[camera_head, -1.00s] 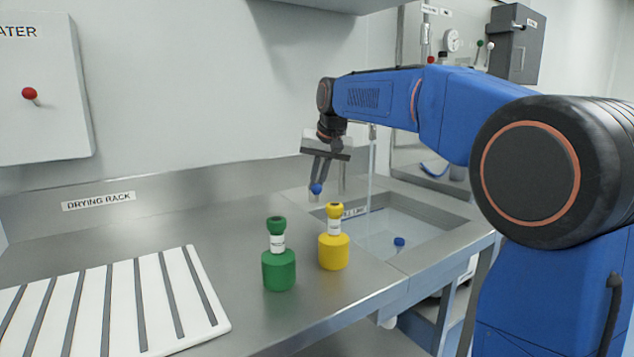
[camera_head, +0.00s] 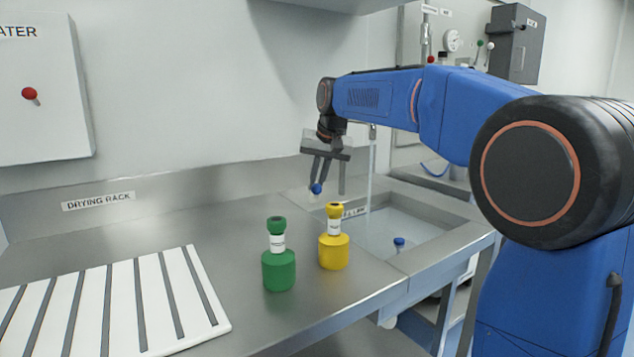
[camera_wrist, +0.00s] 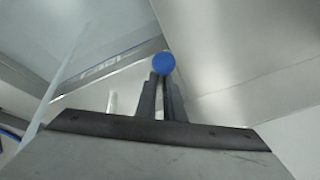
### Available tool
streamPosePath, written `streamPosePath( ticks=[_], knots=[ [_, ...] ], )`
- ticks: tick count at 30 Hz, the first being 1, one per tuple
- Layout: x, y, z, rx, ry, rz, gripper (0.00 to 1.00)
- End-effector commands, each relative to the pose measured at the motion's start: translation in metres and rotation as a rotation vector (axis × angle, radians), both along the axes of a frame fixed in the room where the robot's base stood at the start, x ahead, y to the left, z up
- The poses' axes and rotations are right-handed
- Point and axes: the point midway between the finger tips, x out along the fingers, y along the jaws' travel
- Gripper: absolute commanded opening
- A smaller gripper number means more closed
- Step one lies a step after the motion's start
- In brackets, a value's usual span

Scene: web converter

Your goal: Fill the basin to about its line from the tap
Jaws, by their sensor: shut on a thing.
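My gripper (camera_head: 317,180) is shut on a small blue knob (camera_head: 316,189) beside the basin's back-left rim. In the wrist view the gripper (camera_wrist: 162,85) has its fingertips at the blue knob (camera_wrist: 163,64). The steel basin (camera_head: 440,215) is at centre right. A thin clear water stream (camera_head: 370,175) falls into it from the tap spout (camera_head: 373,130). The stream also shows in the wrist view (camera_wrist: 62,75). Water stands in the basin; its exact level against the line label (camera_head: 355,212) is unclear. A blue-topped piece (camera_head: 399,241) shows in the basin.
A green bottle (camera_head: 278,270) and a yellow bottle (camera_head: 334,252) stand on the counter left of the basin. A white slatted drying rack (camera_head: 150,300) lies at front left. A wall box with a red knob (camera_head: 30,94) is at far left.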

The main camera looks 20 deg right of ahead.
Motion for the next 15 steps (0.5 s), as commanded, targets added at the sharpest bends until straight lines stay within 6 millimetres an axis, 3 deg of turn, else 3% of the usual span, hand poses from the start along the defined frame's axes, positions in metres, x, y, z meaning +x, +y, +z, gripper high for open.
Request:
streamPosePath(
  ticks=[8, 15],
  knots=[
    [0.000, -0.003, 0.001, 0.000, -0.001, 0.029, 0.00],
    [0.000, -0.014, 0.000, 0.000, -0.001, 0.154, 0.00]
  ],
)
